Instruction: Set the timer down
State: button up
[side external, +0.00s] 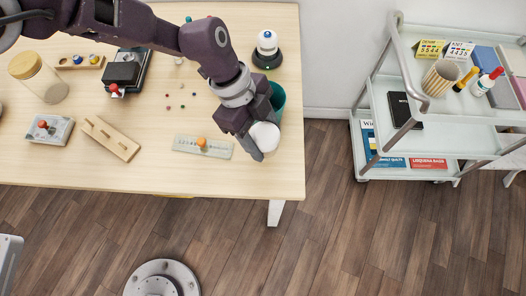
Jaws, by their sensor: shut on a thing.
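My gripper (258,152) is over the right front part of the wooden table, pointing down. It is shut on a white rounded thing (265,136), which I take to be the timer. The jaws and wrist hide part of it, and its face does not show. I cannot tell whether it touches the table or hangs just above it. A teal container (279,98) stands right behind my gripper, partly hidden by it.
A grey strip with an orange knob (202,143) lies left of my gripper. A dark green and white device (267,50) stands at the back. The table (230,178) is bare in front, with its right edge close by. A white cart (410,60) stands to the right.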

notch_tip(320, 180, down, 7)
jog(key=shift+w+f, duration=0.1)
jog(key=o, duration=1.3)
jog(key=shift+f, duration=0.15)
